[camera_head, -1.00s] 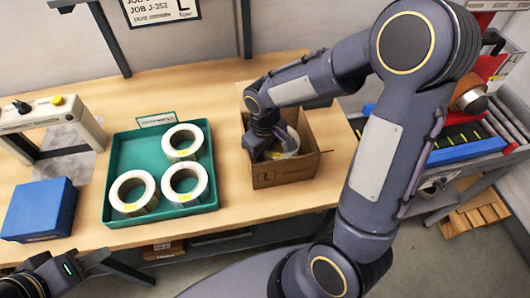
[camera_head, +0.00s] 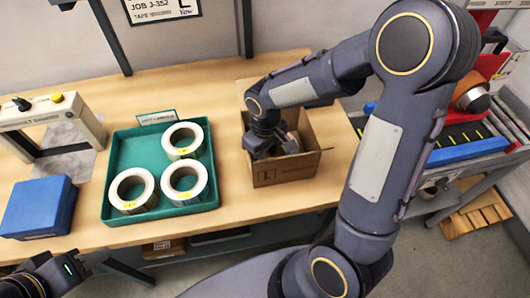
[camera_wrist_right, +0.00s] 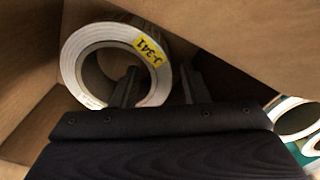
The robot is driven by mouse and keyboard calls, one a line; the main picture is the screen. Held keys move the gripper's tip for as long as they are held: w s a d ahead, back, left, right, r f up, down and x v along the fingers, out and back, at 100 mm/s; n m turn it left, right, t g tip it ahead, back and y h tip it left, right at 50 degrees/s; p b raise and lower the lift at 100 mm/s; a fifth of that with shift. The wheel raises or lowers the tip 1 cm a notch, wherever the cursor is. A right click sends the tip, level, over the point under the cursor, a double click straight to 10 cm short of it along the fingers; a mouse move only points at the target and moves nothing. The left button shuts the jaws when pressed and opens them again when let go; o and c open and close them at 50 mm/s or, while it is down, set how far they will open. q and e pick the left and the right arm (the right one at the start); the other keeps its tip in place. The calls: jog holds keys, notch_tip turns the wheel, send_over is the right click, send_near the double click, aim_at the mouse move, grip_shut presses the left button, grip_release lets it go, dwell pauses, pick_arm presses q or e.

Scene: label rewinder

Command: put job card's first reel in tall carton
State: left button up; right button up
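The carton (camera_head: 285,174), an open brown box marked L, stands on the table. A white reel with a yellow label reading J-341 (camera_wrist_right: 90,40) lies inside it, tilted against the walls in the right wrist view. My right gripper (camera_wrist_right: 158,80) is inside the carton, its fingers apart: one in front of the reel's hole, the other beyond its outer edge, with gaps showing beside the reel's wall. My left gripper (camera_head: 75,268) is at the lower left, away from the table items; its finger opening is unclear. The job card (camera_head: 160,8) reads JOB J-352 and L, and is partly cut off.
A green tray (camera_head: 125,160) holds 3 white reels (camera_head: 183,141) with yellow labels. A blue box (camera_head: 38,208) and a grey bench device (camera_head: 45,112) stand left. A machine with a blue bar (camera_head: 455,150) is right. Bare table lies between tray and carton.

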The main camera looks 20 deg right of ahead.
jog(key=shift+s+d+f, duration=0.15)
jog(key=shift+s+f, duration=0.25)
jog(key=shift+f, duration=0.05)
jog(key=shift+r+p, duration=0.25)
jog(key=shift+p, duration=0.05)
notch_tip(320, 180, up, 13)
jog(key=shift+w+p, duration=0.3)
jog(key=shift+p, duration=0.15)
